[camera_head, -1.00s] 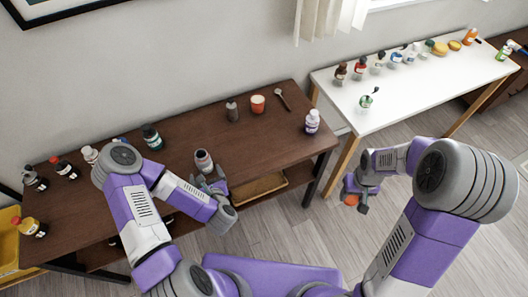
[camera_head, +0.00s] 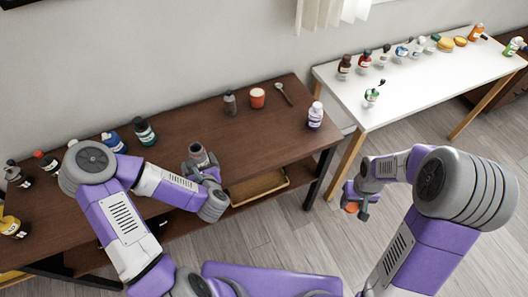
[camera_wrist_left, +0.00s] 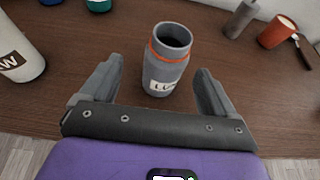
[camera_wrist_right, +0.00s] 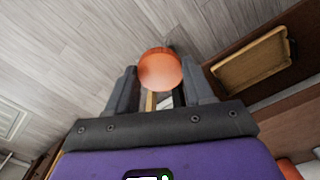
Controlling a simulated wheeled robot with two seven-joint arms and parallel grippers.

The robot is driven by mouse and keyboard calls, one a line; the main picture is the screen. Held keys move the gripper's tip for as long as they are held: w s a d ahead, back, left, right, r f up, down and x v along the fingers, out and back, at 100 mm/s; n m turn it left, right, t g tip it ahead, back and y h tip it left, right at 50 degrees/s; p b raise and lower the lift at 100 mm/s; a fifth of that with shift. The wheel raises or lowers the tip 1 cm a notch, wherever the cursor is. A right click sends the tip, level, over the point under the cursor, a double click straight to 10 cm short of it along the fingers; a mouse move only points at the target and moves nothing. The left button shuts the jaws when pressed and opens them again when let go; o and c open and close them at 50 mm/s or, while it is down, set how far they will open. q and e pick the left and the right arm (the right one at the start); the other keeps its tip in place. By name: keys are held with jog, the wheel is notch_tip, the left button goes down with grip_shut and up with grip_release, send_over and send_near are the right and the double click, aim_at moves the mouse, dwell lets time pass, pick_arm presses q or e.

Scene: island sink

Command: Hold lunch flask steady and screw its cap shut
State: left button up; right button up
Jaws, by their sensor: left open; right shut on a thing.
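The lunch flask (camera_wrist_left: 169,62) is an open grey jar with an orange band near its rim and a white label. It stands upright on the dark brown table (camera_head: 225,126), and it also shows in the head view (camera_head: 198,155). My left gripper (camera_wrist_left: 160,78) is open, with its fingers on either side of the flask's near part and gaps visible. In the head view this gripper (camera_head: 203,172) is at the table's front edge. My right gripper (camera_wrist_right: 160,83) is shut on the round orange cap (camera_wrist_right: 160,69), held over the floor between the tables. The cap shows partly in the head view (camera_head: 351,208).
A white-purple bottle (camera_head: 315,116), an orange cup (camera_head: 257,98), a grey bottle (camera_head: 230,103) and a spoon (camera_head: 284,94) stand or lie on the brown table. Several bottles are at its left. A tray (camera_head: 258,188) sits on the lower shelf. A white table (camera_head: 420,95) holds several bottles.

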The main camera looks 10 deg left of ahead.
aim_at(197, 151)
pick_arm(q)
jog(key=shift+w+f+b, duration=0.1)
jog(key=shift+f+b, duration=0.15)
jog(key=shift+b, duration=0.6)
pick_arm(e)
notch_tip(197, 151, down, 2)
jog(key=shift+f, duration=0.25)
pick_arm(q)
jog(key=shift+w+a+f, duration=0.25)
jog(key=shift+w+a, duration=0.1)
jog(key=shift+w, duration=0.15)
pick_arm(e)
jog(key=shift+f, duration=0.3)
pick_arm(q)
jog(key=shift+w+a+b, duration=0.2)
jog(key=shift+w+b, duration=0.15)
jog(key=shift+w, duration=0.05)
pick_arm(e)
jog(key=shift+f, duration=0.1)
pick_arm(q)
jog(key=x, duration=0.2)
jog(key=b+x, duration=0.1)
jog(key=x, duration=0.1)
jog(key=shift+w+d+f, duration=0.15)
jog(key=shift+w+f, duration=0.2)
jog(key=shift+w, duration=0.1)
pick_arm(e)
jog(key=shift+f, duration=0.5)
pick_arm(q)
jog(key=shift+w, duration=0.2)
